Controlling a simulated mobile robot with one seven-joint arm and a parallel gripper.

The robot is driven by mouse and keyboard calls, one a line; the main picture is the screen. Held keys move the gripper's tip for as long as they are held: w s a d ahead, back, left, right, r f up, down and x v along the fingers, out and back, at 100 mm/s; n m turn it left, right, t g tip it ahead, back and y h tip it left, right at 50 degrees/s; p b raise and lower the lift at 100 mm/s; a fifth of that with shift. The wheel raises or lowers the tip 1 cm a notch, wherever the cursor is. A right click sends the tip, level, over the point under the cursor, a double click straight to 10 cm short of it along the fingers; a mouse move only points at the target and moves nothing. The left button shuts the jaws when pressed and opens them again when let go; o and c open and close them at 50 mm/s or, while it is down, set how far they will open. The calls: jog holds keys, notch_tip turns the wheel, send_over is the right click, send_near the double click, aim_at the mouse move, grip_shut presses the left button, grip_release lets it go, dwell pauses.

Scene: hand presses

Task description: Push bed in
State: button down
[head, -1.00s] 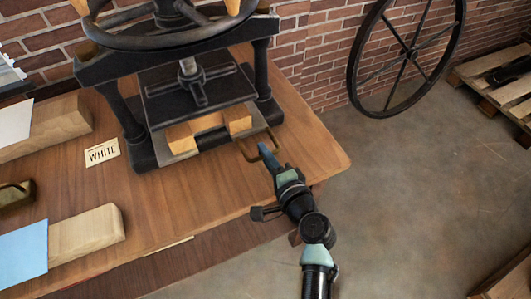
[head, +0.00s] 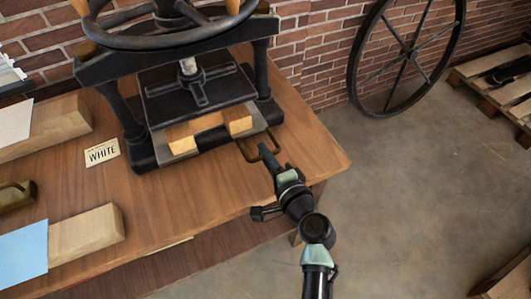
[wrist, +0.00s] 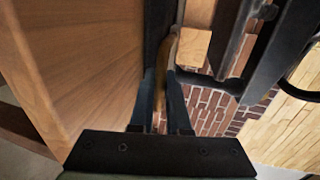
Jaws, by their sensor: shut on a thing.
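The black hand press (head: 190,80) stands on the wooden table. Its bed (head: 210,142) is a flat plate low between the posts, with light wooden blocks (head: 238,121) on it, and its front part sticks out from under the platen (head: 200,95). A brown loop handle (head: 243,150) is at the bed's front right. My gripper (head: 265,152) reaches it from the front right and is shut on the handle. In the wrist view, the brown handle (wrist: 165,65) runs between my two fingers (wrist: 163,95). The fingers partly hide it.
A card reading WHITE (head: 102,152) lies left of the press. Wooden blocks (head: 90,232) with paper on them lie further left. A large spoked wheel (head: 405,55) leans on the brick wall. A pallet (head: 500,85) is at the right. The floor between is clear.

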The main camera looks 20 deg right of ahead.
jog(key=x, duration=0.1)
jog(key=b+x, duration=0.1)
jog(key=x, duration=0.2)
jog(key=shift+w+r, duration=0.3)
jog(key=shift+w, duration=0.1)
jog(key=shift+r, duration=0.15)
jog(key=c, duration=0.9)
grip_release()
jog(key=shift+w, duration=0.1)
jog(key=v, duration=1.3)
